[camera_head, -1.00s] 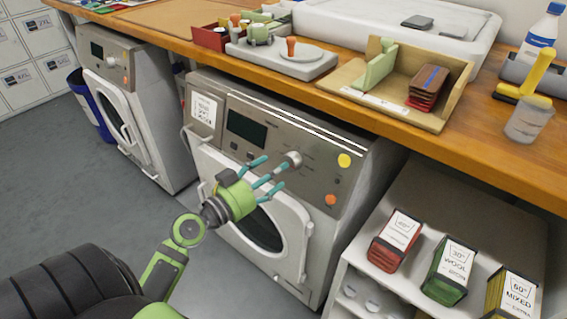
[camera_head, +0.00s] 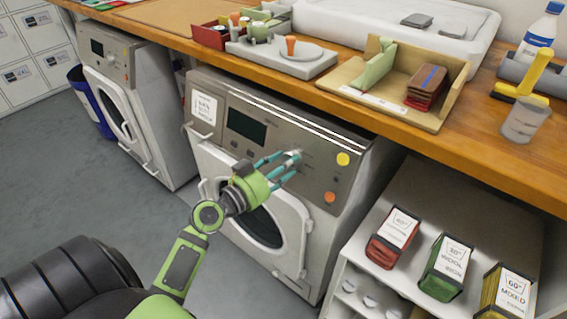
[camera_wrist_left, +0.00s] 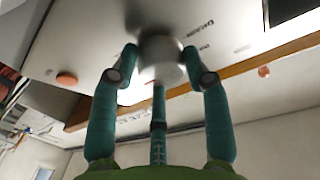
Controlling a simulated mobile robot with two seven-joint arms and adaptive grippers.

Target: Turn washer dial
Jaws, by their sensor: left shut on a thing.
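The nearer washer (camera_head: 318,160) stands under the wooden counter, with a dark display (camera_head: 246,127), a yellow button (camera_head: 343,159) and an orange button (camera_head: 330,197) on its grey panel. Its round silver dial (camera_head: 294,154) is mostly hidden by my fingers in the head view. In the left wrist view the dial (camera_wrist_left: 162,60) sits between the teal fingers. My left gripper (camera_head: 283,166) is shut on the dial, with fingers around it; it also shows in the wrist view (camera_wrist_left: 160,75). My right gripper is not in view.
The washer's round door (camera_head: 262,225) is below my left gripper. A second washer (camera_head: 125,110) stands at the left. A white shelf (camera_head: 400,195) with red, green and yellow packets is at the right. The wooden counter (camera_head: 400,130) overhangs the panel.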

